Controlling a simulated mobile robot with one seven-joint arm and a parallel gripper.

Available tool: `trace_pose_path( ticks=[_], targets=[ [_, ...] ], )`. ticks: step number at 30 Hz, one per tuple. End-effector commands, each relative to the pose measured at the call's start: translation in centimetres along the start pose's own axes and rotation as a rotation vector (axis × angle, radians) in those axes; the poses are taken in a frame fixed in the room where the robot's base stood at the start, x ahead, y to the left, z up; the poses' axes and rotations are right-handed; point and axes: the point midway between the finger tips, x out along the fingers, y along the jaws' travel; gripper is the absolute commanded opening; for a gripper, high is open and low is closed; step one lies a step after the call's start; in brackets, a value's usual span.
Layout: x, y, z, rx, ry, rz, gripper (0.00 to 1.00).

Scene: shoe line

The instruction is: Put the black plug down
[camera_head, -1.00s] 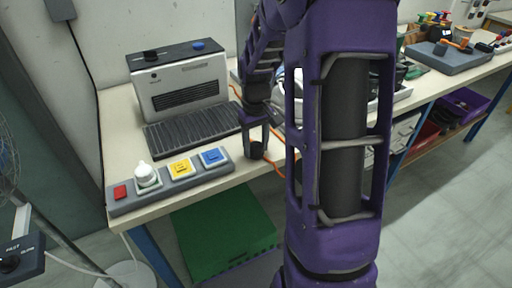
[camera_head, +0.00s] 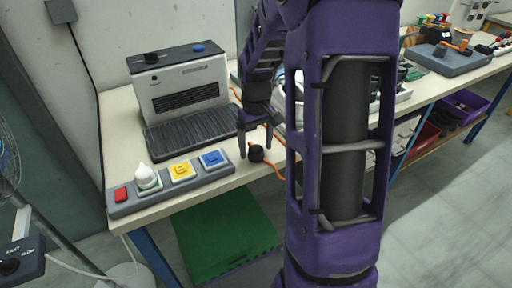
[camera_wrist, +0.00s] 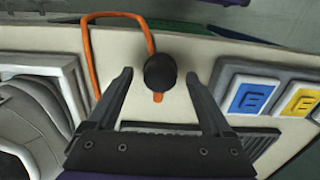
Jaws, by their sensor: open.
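The black plug (camera_head: 256,153) lies on the pale bench top, right of the grey strip's blue end, with an orange cord (camera_head: 277,170) running from it. In the wrist view the plug (camera_wrist: 160,72) is a round dark shape between and beyond the fingertips, touching neither. My gripper (camera_head: 256,150) is open just above the bench with its fingers pointing down. It also shows in the wrist view (camera_wrist: 160,76), with clear gaps on both sides of the plug. The cord (camera_wrist: 88,50) loops to the left there. My arm hides part of the bench to the right.
A grey strip (camera_head: 128,208) with a red button, white knob, yellow and blue tiles lies along the front edge. A grey machine (camera_head: 185,101) with a ribbed tray stands behind. A green mat (camera_head: 228,238) is on the floor below. The bench edge is close to the plug.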

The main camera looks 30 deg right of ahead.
Motion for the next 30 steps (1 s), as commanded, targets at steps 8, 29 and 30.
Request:
trace_pose_path(
  ticks=[8,29,30],
  targets=[
    [-6.3,0.0,-0.1,0.0,0.004,0.002,0.85],
    [-11.0,0.0,0.0,-0.001,-0.001,0.0,0.85],
    [-11.0,0.0,0.0,-0.001,-0.001,0.0,0.85]
  ],
)
